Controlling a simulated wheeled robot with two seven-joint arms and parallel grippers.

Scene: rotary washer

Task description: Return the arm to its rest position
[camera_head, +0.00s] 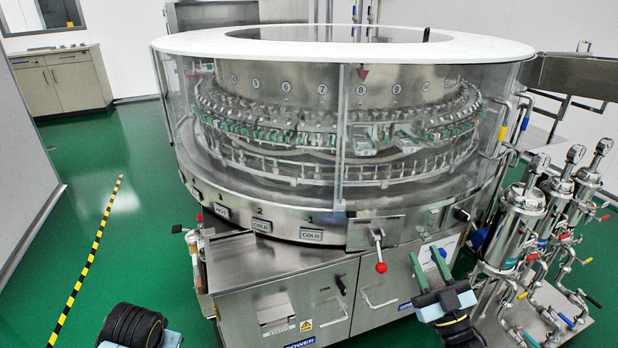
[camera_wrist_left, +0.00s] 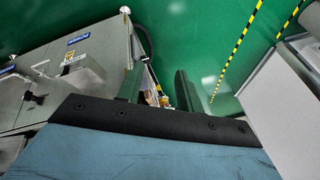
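My right gripper (camera_head: 426,262) is in front of the washer's lower cabinet in the head view. Its two green fingers point up and stand apart with nothing between them. My left arm (camera_head: 132,327) shows only as a black ribbed part and a blue-grey part at the bottom left of the head view. The left gripper itself is out of that view. In the left wrist view my left gripper (camera_wrist_left: 159,76) has its two green fingers apart, with no object held. The cabinet and green floor show beyond them.
The round rotary washer (camera_head: 345,232) stands ahead on steel cabinets. A red-knobbed lever (camera_head: 380,266) sticks out from its front. Steel filter housings (camera_head: 520,225) with valves stand at the right. The green floor (camera_head: 140,235) at the left is clear, with a yellow-black stripe (camera_head: 88,262).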

